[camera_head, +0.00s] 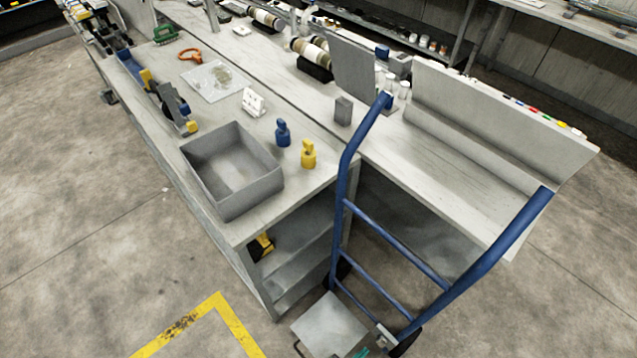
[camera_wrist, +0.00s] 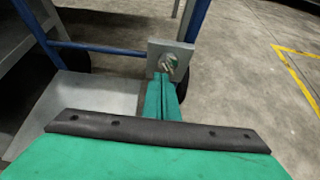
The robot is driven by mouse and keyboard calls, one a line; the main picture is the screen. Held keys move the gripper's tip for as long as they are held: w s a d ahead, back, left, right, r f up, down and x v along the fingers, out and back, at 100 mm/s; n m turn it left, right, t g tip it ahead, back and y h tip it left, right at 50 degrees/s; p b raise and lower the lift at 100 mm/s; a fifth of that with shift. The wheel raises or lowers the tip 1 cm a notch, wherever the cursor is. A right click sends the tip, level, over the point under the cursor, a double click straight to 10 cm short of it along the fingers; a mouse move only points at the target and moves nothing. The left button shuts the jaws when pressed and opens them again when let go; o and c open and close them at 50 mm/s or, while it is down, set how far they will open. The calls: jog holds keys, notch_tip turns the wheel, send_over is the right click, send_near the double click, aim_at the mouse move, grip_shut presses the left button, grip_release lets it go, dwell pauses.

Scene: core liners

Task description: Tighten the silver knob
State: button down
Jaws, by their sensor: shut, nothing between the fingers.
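The silver knob (camera_wrist: 170,63) sits on a small grey plate (camera_wrist: 170,52) beside the blue tube of a hand truck, seen in the wrist view. The plate also shows low in the head view (camera_head: 386,337), where the knob is too small to make out. My gripper (camera_wrist: 162,82) has teal fingers that are shut together and empty. Their tips are just below the knob in the wrist view; I cannot tell whether they touch it. A bit of teal (camera_head: 361,352) shows at the bottom edge of the head view.
The blue hand truck (camera_head: 350,160) stands upright against the workbench (camera_head: 310,195), its grey toe plate (camera_head: 328,325) near the floor. A grey bin (camera_head: 262,190), blue (camera_head: 283,133) and yellow (camera_head: 308,155) pieces stand on the bench. The floor to the left is open, with yellow tape (camera_head: 215,305).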

aim_at(384, 338)
jog(key=w+d, duration=0.4)
jog(key=shift+d, duration=0.35)
jog(key=shift+s+f, duration=0.15)
jog(key=shift+f, duration=0.05)
dwell(0.6)
jog(key=shift+s+d, duration=0.25)
jog(key=shift+s+d+r, duration=0.15)
jog(key=shift+s+d, duration=0.05)
jog(key=shift+s, duration=0.05)
jog(key=shift+s+d, duration=0.65)
jog(key=shift+s, duration=0.1)
dwell(0.4)
dwell(0.5)
jog(key=shift+s+a+r, duration=0.15)
jog(key=shift+s+a, duration=0.85)
jog(key=shift+a, duration=0.15)
jog(key=shift+s+a+r, duration=0.1)
jog(key=shift+s+a, duration=0.85)
jog(key=shift+a, duration=0.15)
